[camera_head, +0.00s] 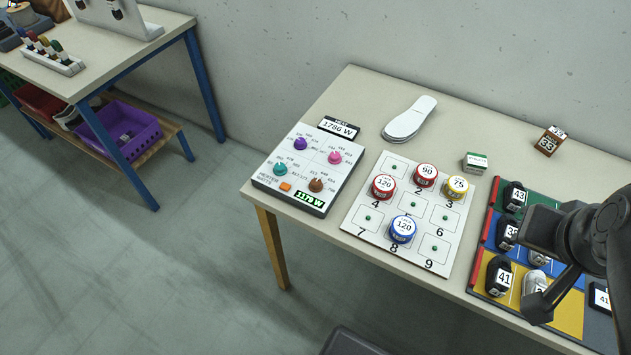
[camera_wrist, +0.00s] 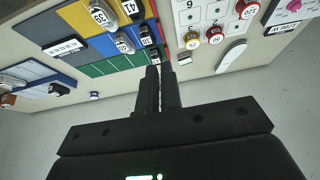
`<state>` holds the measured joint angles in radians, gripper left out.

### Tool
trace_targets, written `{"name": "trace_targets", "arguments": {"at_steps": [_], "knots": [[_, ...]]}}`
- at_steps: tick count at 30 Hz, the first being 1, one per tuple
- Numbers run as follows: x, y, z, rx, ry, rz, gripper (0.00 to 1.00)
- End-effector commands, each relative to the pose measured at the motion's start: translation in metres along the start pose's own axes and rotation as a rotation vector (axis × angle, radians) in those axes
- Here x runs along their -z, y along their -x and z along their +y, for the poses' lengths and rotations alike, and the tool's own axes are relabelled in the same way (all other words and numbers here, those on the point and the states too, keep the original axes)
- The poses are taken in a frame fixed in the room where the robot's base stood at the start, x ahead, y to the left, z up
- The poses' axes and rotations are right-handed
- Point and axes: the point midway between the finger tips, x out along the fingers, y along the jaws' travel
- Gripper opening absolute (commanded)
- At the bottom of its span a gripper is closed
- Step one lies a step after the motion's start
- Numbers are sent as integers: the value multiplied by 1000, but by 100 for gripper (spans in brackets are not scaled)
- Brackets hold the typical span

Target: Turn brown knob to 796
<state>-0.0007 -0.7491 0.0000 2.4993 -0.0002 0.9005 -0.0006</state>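The brown knob (camera_head: 316,185) is at the lower right of four knobs on the white control panel (camera_head: 329,164), at the table's left end. Its pointer direction is too small to tell. A small green display (camera_head: 309,199) just below it appears to read 1171 W. A larger HEAT display (camera_head: 339,127) at the panel's back reads 1786 W. My gripper (camera_wrist: 161,72) is empty in the wrist view, its two fingers together with only a thin slit between them. It is far right of the panel, over the mat side. The brown knob is not visible in the wrist view.
Purple (camera_head: 300,143), pink (camera_head: 335,157) and teal (camera_head: 281,168) knobs and an orange button (camera_head: 285,187) crowd the brown knob. A numbered board (camera_head: 372,232) with round tins stands right of the panel. Coloured mats (camera_head: 571,313) with shoes lie farther right.

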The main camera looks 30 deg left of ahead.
Motion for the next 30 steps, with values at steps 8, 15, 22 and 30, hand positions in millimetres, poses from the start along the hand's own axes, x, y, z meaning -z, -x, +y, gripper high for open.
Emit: {"name": "trace_targets", "arguments": {"at_steps": [8, 15, 22, 30], "knots": [[33, -6, -27, 27, 183, -86, 28], [80, -23, -84, 63, 490, -211, 47], [108, -48, -157, 88, 787, -321, 47], [114, -86, -259, 106, 1136, -440, 47]]}}
